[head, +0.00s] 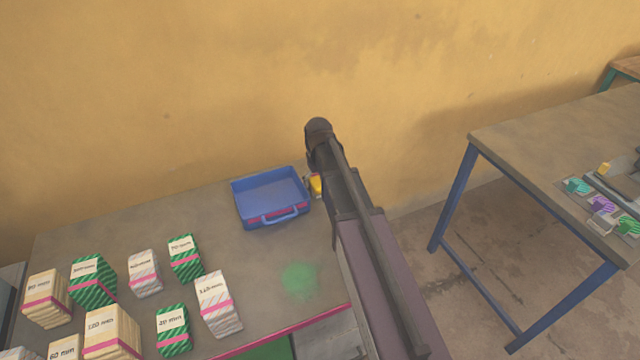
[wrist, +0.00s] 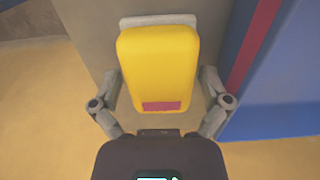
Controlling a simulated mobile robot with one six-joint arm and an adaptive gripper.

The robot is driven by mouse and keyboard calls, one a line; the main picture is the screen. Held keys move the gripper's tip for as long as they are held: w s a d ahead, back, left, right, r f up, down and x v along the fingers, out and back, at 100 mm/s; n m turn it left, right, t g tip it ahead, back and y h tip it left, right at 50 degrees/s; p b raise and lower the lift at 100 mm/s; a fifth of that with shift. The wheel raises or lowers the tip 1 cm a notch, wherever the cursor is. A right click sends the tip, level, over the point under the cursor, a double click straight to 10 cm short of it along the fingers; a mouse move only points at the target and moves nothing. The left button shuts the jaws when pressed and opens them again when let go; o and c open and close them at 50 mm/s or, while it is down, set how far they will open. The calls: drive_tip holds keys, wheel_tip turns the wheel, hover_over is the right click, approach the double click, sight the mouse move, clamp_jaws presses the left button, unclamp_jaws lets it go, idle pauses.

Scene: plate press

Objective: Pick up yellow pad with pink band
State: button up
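The yellow pad with a pink band (wrist: 158,65) is in the middle of the wrist view, with a pale grey plate at its far end. The pink band (wrist: 161,106) lies across its near end. In the head view the pad (head: 315,185) shows just right of the blue tray, partly hidden by my arm. My gripper (wrist: 161,82) has one finger on each side of the pad, with narrow gaps showing. It looks open around the pad, not closed on it.
The blue tray (head: 243,214) stands close left of the pad on the grey table (head: 120,225). Several labelled, banded block stacks (head: 143,270) fill the table's front left. A green patch (head: 299,279) marks the table. Another table (head: 520,130) with small coloured items stands right.

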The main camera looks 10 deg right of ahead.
sight(318, 179)
drive_tip(key=c, duration=0.7)
drive_tip(key=shift+o, duration=0.2)
drive_tip(key=shift+r, duration=0.15)
wheel_tip(318, 179, up, 10)
drive_tip(key=p, duration=1)
drive_tip(key=o, duration=0.4)
drive_tip(key=shift+c, duration=1.3)
